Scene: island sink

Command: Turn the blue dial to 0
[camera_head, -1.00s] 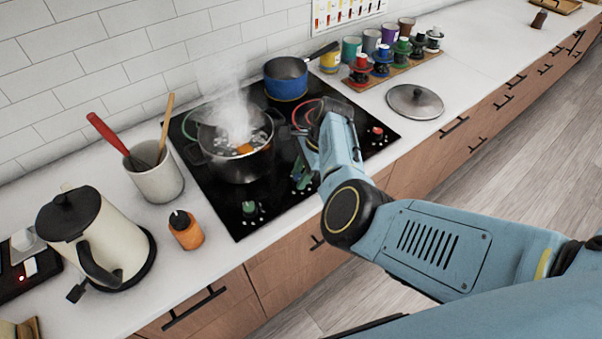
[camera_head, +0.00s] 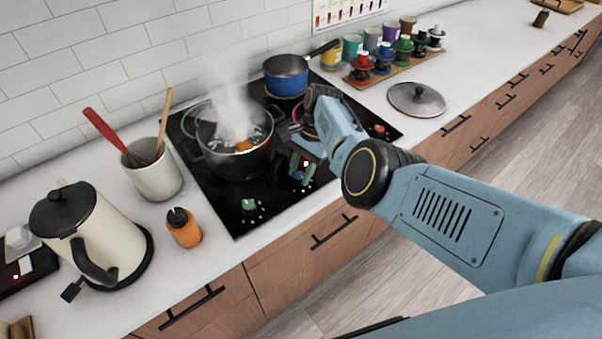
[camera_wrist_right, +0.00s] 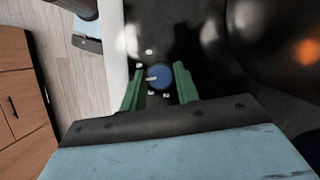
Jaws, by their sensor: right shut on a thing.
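The blue dial (camera_wrist_right: 159,77) is on the black cooktop, between the green fingers of my right gripper (camera_wrist_right: 160,88) in the right wrist view. The dial's pale pointer mark faces left in that view. My right gripper is shut on the dial. In the head view, the right gripper (camera_head: 301,170) is at the cooktop's front edge, and the dial (camera_head: 298,175) is a small blue patch by its fingers. The scale around it is too small to read. My left gripper is not in view.
A steaming pot (camera_head: 235,160) and a blue saucepan (camera_head: 286,80) stand on the cooktop. A green dial (camera_head: 248,205) is at left and a red dial (camera_head: 379,129) at right. A pot lid (camera_head: 416,100) lies on the counter.

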